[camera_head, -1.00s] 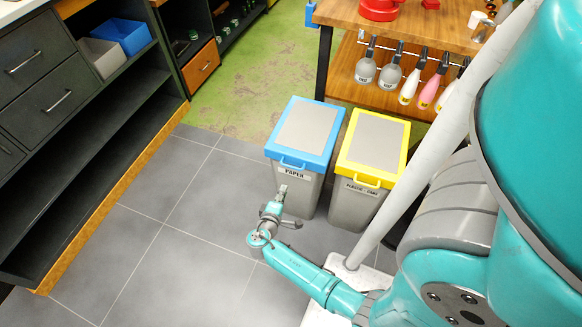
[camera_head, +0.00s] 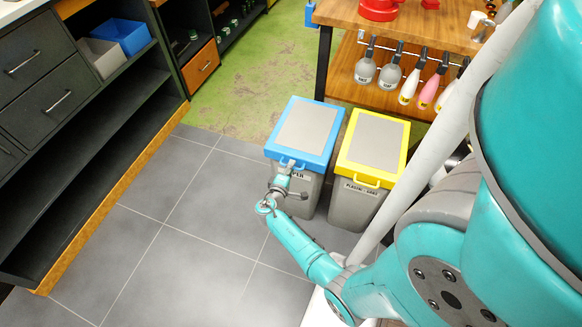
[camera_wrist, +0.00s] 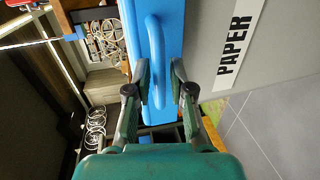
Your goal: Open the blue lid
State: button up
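The blue lid (camera_head: 330,148) with a grey top panel sits shut on the grey paper bin (camera_head: 310,190) in the head view. Its blue handle sticks out at the front edge. In the wrist view the lid's blue rim (camera_wrist: 170,105) and curved handle (camera_wrist: 154,60) are close up, with the PAPER label to the right. My gripper (camera_wrist: 160,78) is open, with one finger on each side of the handle's near part; whether either finger touches it I cannot tell. In the head view my gripper (camera_head: 287,166) is at the lid's front edge and partly hides the label.
A bin with a yellow lid (camera_head: 345,163) stands close on the right. A wooden workbench (camera_head: 450,18) with hanging spray bottles is behind. Dark drawers and shelves (camera_head: 60,90) line the left. The grey tiled floor (camera_head: 180,230) between is clear.

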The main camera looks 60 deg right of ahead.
jog(key=shift+d, duration=0.3)
grip_shut()
